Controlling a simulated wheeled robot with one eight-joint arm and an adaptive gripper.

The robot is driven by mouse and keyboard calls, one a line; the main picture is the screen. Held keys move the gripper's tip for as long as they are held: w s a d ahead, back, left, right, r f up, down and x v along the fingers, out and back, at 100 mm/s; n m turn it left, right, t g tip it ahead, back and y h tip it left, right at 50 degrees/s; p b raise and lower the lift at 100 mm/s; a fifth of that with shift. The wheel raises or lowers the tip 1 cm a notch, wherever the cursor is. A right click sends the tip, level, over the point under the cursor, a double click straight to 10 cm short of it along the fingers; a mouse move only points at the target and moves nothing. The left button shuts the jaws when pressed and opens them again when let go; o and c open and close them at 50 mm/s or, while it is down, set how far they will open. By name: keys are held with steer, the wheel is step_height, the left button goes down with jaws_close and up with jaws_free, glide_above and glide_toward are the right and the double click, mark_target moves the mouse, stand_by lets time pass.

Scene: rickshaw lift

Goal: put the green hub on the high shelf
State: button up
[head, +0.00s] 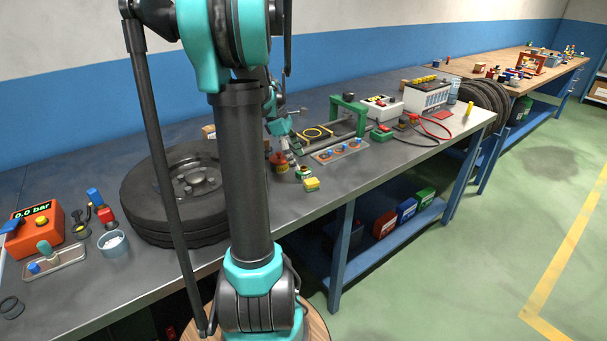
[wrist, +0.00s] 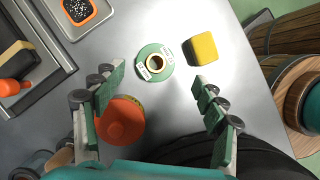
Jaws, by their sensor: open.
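The green hub (wrist: 165,74) is a green flanged disc with pale labels and a metal-rimmed centre hole, lying on the grey bench in the wrist view. It looks small in the head view (head: 302,171), beside the yellow block. My gripper (wrist: 157,84) is open and empty, its two green-padded fingers spread wide. The hub lies just beyond the fingertips, between their lines; the height gap cannot be told. In the head view my gripper (head: 293,150) is over the bench, partly hidden by my arm. I cannot make out a high shelf in either view.
A yellow block (wrist: 203,48) lies close right of the hub. An orange round object (wrist: 119,122) is by the left finger. A tyre (head: 150,200) lies left on the bench (head: 245,238). A tray (head: 340,150) and green stand (head: 348,108) are behind. The lower shelf (head: 400,235) holds boxes.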

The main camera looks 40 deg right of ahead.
mark_target(304, 168)
steer(key=x, duration=0.5)
steer(key=shift+d, duration=0.35)
steer(key=c, duration=1.7)
steer(key=shift+o, duration=0.2)
steer(key=shift+r, duration=0.1)
step_height(304, 168, up, 20)
